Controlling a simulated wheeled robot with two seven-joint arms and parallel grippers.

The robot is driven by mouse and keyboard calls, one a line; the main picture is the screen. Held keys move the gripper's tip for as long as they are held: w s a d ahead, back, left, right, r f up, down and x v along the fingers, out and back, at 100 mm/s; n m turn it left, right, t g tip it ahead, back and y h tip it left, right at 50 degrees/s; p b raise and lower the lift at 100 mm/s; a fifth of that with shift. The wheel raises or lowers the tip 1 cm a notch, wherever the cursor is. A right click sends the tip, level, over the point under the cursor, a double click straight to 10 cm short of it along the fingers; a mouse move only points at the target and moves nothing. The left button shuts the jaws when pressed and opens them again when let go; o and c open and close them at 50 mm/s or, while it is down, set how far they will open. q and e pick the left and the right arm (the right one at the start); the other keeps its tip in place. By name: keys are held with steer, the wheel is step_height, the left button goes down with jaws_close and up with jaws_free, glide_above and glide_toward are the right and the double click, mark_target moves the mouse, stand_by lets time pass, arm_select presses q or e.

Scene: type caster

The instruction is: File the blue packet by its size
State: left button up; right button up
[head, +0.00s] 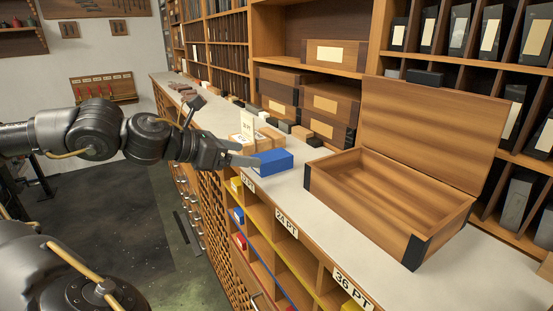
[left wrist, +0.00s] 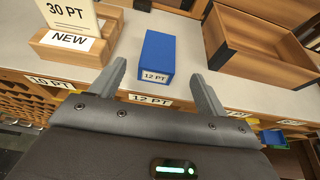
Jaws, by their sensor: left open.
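The blue packet (head: 272,162) lies on the pale counter top near its front edge. In the left wrist view the blue packet (left wrist: 157,52) shows a "12 PT" label on its near end. My left gripper (head: 244,154) is open and empty at the packet's near end. In the left wrist view the left gripper (left wrist: 158,69) has its fingers apart, with the packet's near end between their lines. Labels on the counter's front edge mark the compartments below: "12 PT" (left wrist: 150,99), "24 PT" (head: 286,222) and "36 PT" (head: 352,287). My right gripper is not in view.
A wooden block with a "NEW" label (left wrist: 69,40) holds a "30 PT" card (left wrist: 68,12), left of the packet. An open, empty wooden box (head: 390,195) stands to the right. Compartments below hold small yellow (head: 237,186), blue (head: 237,215) and red (head: 240,241) packets.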

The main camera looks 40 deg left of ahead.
mark_target(264, 158)
arm_select(q)
steer(key=p+x, duration=0.1)
steer(key=x, duration=0.2)
steer(key=shift+w+a+f, duration=0.1)
steer(key=shift+w+a, duration=0.05)
steer(key=shift+w, duration=0.05)
steer(key=shift+w+f+p, duration=0.2)
steer(key=shift+w+p, duration=0.15)
steer(key=shift+d, duration=0.25)
steer(key=p+x, duration=0.3)
steer(key=x, duration=0.1)
steer(key=shift+w+a, duration=0.1)
steer(key=shift+w, duration=0.1)
steer(key=shift+w+f+p, duration=0.25)
steer(key=shift+w+p, duration=0.1)
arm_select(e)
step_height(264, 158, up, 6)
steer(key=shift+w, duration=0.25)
arm_select(q)
steer(key=shift+s, duration=0.1)
